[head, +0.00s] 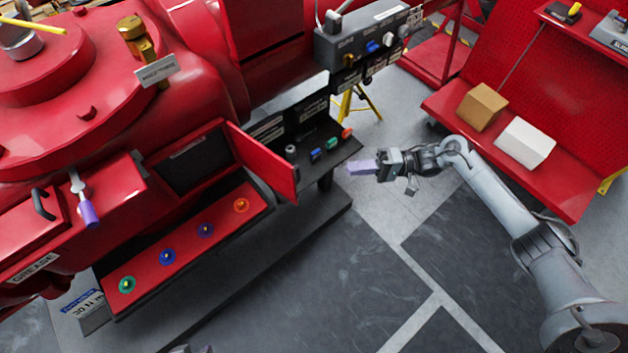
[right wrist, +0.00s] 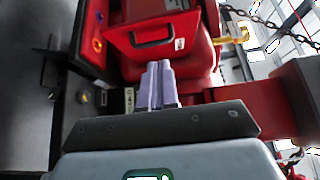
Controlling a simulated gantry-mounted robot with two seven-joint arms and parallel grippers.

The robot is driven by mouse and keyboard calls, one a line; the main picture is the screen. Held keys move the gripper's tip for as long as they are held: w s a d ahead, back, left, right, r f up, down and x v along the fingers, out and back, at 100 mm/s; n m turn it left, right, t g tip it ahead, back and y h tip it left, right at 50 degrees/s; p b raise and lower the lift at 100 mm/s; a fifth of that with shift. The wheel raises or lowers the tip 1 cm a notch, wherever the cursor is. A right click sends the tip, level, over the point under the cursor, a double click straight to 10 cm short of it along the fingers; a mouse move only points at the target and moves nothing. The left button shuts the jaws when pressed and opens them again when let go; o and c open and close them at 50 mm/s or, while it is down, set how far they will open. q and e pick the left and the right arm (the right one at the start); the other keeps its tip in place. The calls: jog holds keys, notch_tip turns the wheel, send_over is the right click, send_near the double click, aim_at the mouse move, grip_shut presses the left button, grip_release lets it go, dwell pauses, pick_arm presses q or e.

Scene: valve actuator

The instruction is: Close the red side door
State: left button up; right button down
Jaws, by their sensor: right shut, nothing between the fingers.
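The red side door (head: 262,162) stands open in the head view. It swings out from the right edge of a dark rectangular opening (head: 195,165) in the red machine. My right gripper (head: 360,168), with pale purple fingers, is to the right of the door and apart from it, over the floor. Its fingers are together and empty, pointing left toward the machine. In the right wrist view the shut fingers (right wrist: 158,85) point at the red machine.
A red panel with coloured knobs (head: 190,240) lies below the opening. A black shelf with coloured buttons (head: 325,150) is just behind the door. A red bench (head: 560,185) with a cardboard box (head: 482,107) and white box (head: 524,142) stands right. The floor between is clear.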

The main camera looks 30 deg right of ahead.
jog(key=s+x, duration=0.1)
jog(key=x, duration=1.2)
jog(key=shift+s+a+r, duration=0.2)
jog(key=shift+s+a, duration=0.05)
jog(key=shift+s, duration=0.15)
